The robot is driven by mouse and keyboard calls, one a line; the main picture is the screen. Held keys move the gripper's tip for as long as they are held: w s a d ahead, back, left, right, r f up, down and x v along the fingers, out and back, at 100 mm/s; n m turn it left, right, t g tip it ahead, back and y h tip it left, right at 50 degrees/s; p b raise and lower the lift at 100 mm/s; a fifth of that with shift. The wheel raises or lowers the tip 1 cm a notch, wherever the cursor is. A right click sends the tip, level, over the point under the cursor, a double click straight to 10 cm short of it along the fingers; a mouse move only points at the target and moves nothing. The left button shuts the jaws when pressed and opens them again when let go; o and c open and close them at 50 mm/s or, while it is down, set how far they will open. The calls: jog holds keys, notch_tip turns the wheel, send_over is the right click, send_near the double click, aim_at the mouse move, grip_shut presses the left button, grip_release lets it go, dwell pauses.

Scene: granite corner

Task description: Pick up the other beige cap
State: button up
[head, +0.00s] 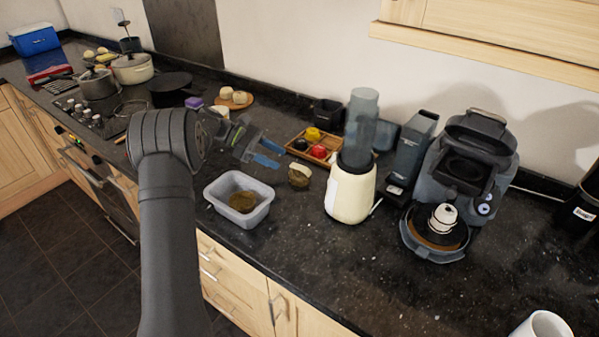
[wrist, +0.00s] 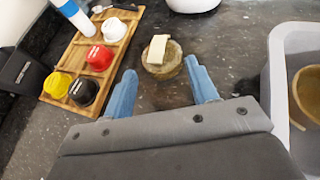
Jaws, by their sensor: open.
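A round beige-brown cap (wrist: 162,66) with a pale block-like stub on top lies on the dark counter. It also shows in the head view (head: 299,176), just right of the grey tub (head: 211,194). My gripper (head: 268,153) is open and empty, with its blue fingers apart. In the wrist view the cap lies ahead of and between the two fingertips, with no clear contact. Another round brown piece (head: 243,202) lies inside the tub; it is partly cut off in the wrist view (wrist: 308,90).
A wooden tray (wrist: 62,72) with red, yellow, black and white pods stands left of the cap in the wrist view. A cream blender (head: 350,194) stands close right of the cap in the head view. The coffee machine (head: 470,165) is farther right.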

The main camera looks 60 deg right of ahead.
aim_at(299, 167)
jog(key=shift+r+x, duration=0.15)
jog(key=shift+x, duration=1.6)
jog(key=shift+r+x, duration=0.15)
jog(key=shift+x, duration=1.6)
jog(key=shift+s+d, duration=0.1)
grip_shut()
